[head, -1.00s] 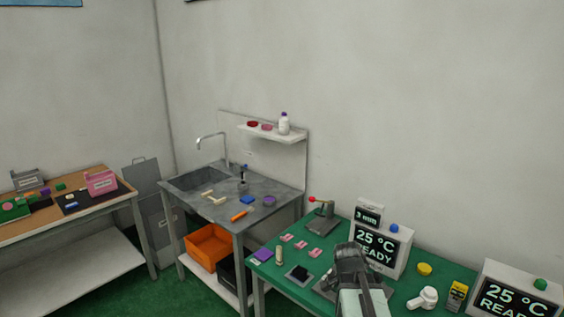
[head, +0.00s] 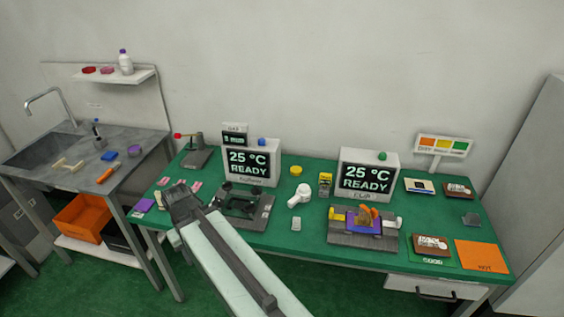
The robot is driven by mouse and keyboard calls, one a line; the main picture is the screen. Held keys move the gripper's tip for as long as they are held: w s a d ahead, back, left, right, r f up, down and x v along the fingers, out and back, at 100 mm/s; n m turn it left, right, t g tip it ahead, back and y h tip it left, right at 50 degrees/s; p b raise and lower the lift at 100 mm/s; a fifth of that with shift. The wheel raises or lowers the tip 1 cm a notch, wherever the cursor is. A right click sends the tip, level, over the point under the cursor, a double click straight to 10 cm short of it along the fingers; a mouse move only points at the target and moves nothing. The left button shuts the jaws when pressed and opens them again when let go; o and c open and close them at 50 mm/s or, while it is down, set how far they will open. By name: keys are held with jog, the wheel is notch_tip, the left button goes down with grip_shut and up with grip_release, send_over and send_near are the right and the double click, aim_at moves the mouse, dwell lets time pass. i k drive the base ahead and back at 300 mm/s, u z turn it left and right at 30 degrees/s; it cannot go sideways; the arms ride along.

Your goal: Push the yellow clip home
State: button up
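A yellow piece (head: 336,212), which looks like the clip, sits at the left end of a dark grey fixture (head: 362,239) on the green table. A purple block (head: 352,218) and an orange part (head: 368,213) are in the middle of this fixture, with a white piece (head: 396,222) at its right. Whether the yellow piece is fully seated is too small to tell. My gripper (head: 180,192) is at the left part of the table, well left of the clip and apart from it. Its fingers are too dark and small to read.
A second dark fixture (head: 243,205) lies between my gripper and the clip's fixture. A white rounded tool (head: 299,194), a yellow box (head: 325,183) and a yellow disc (head: 296,171) stand between the fixtures. Two display boxes, left (head: 251,163) and right (head: 368,176), stand behind.

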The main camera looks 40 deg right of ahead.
aim_at(333, 216)
jog(key=u, duration=0.05)
jog(key=k, duration=0.5)
jog(key=z, duration=1.55)
jog(key=i, duration=0.7)
jog(key=z, duration=0.2)
